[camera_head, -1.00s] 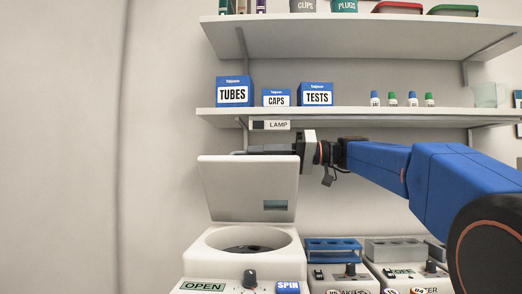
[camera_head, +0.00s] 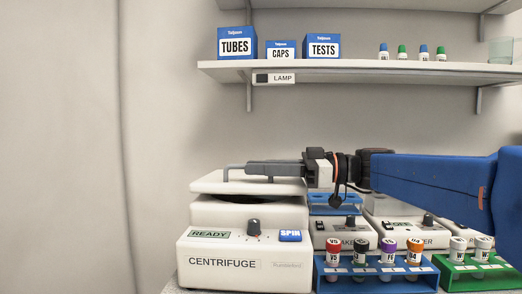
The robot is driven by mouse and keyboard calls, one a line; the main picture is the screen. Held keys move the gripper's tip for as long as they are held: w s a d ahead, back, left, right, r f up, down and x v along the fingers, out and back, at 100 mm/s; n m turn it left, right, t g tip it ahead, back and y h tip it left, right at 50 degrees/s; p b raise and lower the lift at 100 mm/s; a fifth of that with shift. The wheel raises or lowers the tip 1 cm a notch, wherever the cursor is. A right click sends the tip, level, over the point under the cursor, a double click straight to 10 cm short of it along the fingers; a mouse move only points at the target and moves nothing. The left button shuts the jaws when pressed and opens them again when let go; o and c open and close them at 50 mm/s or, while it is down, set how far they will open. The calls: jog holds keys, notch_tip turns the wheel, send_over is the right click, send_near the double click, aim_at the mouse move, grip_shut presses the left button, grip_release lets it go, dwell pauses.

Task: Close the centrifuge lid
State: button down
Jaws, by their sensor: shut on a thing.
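The centrifuge (camera_head: 235,251) stands on the bench at the lower middle, white, with a dial and a blue SPIN button on its front. Its small screen reads READY. The lid (camera_head: 222,184) is nearly level over the bowl, with a dark gap still showing beneath its front edge. My gripper (camera_head: 262,169) reaches in from the right just above the lid, its grey fingers shut on the lid's handle (camera_head: 234,169). The fingers hide part of the handle.
A blue rack (camera_head: 330,284) of capped tubes and a green rack (camera_head: 455,281) stand to the right of the centrifuge. Other white devices (camera_head: 345,236) sit behind them. A shelf (camera_head: 350,70) with boxes and small bottles hangs above; the wall at left is bare.

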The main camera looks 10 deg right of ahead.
jog(key=shift+s+f, duration=0.2)
jog(key=shift+f, duration=0.85)
jog(key=shift+a+f, duration=0.1)
jog(key=c, duration=1.8)
grip_release()
jog(key=shift+c, duration=0.2)
